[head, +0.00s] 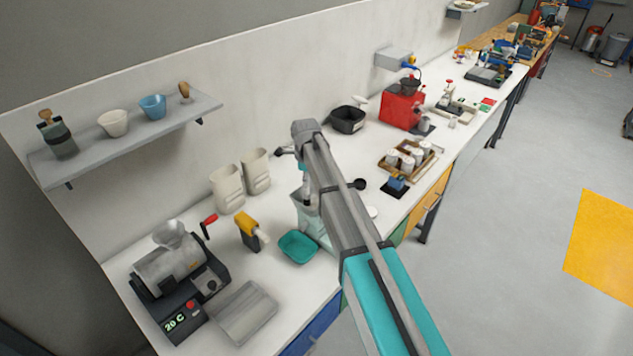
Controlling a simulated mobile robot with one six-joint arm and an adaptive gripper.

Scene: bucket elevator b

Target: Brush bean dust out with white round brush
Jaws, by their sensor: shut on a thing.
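My arm reaches in from the lower right over the counter. My gripper (306,196) is small in the head view, below the wrist and partly covered by the arm. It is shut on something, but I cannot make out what. A pale, greenish upright housing (311,222), which looks like the bucket elevator, stands right behind and below it, partly hidden by the arm. A teal tray (298,247) sits at its foot. No white round brush can be clearly picked out, and bean dust is too small to see.
Two cream containers (227,190) stand at the wall. A yellow-topped tool (247,229) is left of the teal tray. A roaster (172,272) and a metal tray (243,312) are at the near left. A wooden tray of canisters (407,157) and a red machine (402,106) stand right.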

